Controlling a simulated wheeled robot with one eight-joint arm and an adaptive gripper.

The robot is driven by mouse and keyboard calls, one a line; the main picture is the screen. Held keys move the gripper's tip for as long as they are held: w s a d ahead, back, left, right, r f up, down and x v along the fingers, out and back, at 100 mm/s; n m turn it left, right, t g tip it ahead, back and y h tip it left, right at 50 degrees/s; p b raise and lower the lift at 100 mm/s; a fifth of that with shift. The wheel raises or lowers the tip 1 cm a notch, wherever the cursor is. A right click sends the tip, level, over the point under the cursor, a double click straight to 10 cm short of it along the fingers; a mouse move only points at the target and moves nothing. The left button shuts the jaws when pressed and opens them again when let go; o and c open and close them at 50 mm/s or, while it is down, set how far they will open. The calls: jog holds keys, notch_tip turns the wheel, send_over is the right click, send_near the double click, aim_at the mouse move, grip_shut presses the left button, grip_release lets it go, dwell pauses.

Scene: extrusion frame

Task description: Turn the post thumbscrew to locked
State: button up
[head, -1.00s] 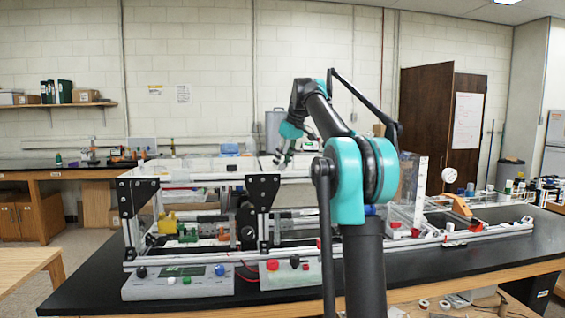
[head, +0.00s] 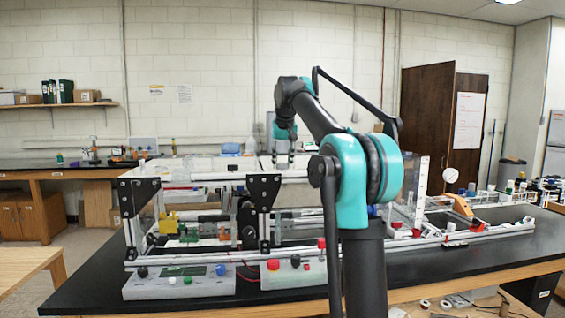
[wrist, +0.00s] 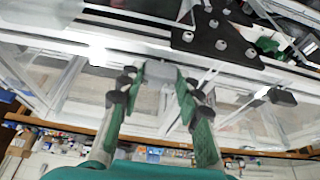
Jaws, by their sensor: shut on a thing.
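In the wrist view my gripper (wrist: 159,82) has its green-padded fingers on either side of a small pale grey block (wrist: 160,74) beside the frame's rail, and it is shut on that block. I cannot tell whether this block is the post thumbscrew. In the head view my gripper (head: 283,158) points down at the top rail of the extrusion frame (head: 210,182), just right of a black corner plate (head: 263,190). No thumbscrew or lock mark can be made out clearly there.
A black bolted plate (wrist: 215,38) lies close right of the fingers in the wrist view. Control boxes (head: 180,283) stand along the front of the black bench. A red-topped knob (head: 321,243) shows near my arm. Clear panels fill the frame's sides.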

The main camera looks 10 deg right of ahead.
dwell(0.4)
jog(key=o, duration=1.2)
jog(key=shift+c, duration=0.2)
jog(key=v, duration=1.2)
